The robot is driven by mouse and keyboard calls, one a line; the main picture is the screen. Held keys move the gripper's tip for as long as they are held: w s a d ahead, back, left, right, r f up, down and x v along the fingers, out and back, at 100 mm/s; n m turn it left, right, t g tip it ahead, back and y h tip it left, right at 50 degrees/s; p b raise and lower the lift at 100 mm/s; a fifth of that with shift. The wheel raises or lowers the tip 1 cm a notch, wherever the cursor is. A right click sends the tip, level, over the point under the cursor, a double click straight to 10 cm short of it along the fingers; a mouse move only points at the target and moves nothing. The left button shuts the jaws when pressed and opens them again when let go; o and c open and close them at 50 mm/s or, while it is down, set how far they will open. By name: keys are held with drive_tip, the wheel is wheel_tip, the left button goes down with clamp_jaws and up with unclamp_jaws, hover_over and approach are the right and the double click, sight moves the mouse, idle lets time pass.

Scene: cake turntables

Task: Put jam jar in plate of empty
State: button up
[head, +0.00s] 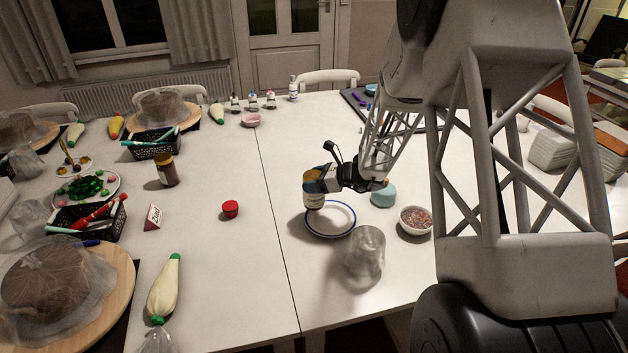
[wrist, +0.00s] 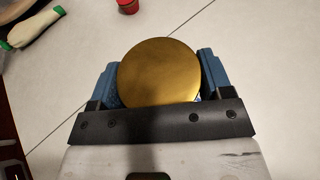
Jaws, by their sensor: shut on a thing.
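The jam jar is a pale-labelled jar (head: 313,199) with a gold lid (wrist: 159,72). My gripper (head: 322,179) is shut on it, with a blue finger on each side of the lid in the wrist view (wrist: 160,80). The jar looks upright in the head view. The empty plate is white with a blue rim (head: 332,226). The jar appears over the plate's far left edge. I cannot tell whether its base touches the plate.
A clear crumpled container (head: 365,256) stands in front of the plate. A bowl of sprinkles (head: 415,220) and a light-blue round item (head: 383,195) are to the right. A red lid-like piece (head: 230,209) and a dark jar (head: 167,171) are to the left. The table between is clear.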

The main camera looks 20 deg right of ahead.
sight(323, 196)
drive_tip(key=shift+d+r, duration=0.1)
drive_tip(key=shift+r, duration=0.05)
drive_tip(key=s+d+r, duration=0.4)
drive_tip(key=r, duration=0.1)
drive_tip(key=shift+d+r, duration=0.3)
drive_tip(key=shift+r, duration=0.1)
drive_tip(key=shift+f, duration=0.15)
drive_tip(key=shift+f, duration=3)
drive_tip(key=shift+f, duration=1.9)
drive_tip(key=shift+f, duration=0.1)
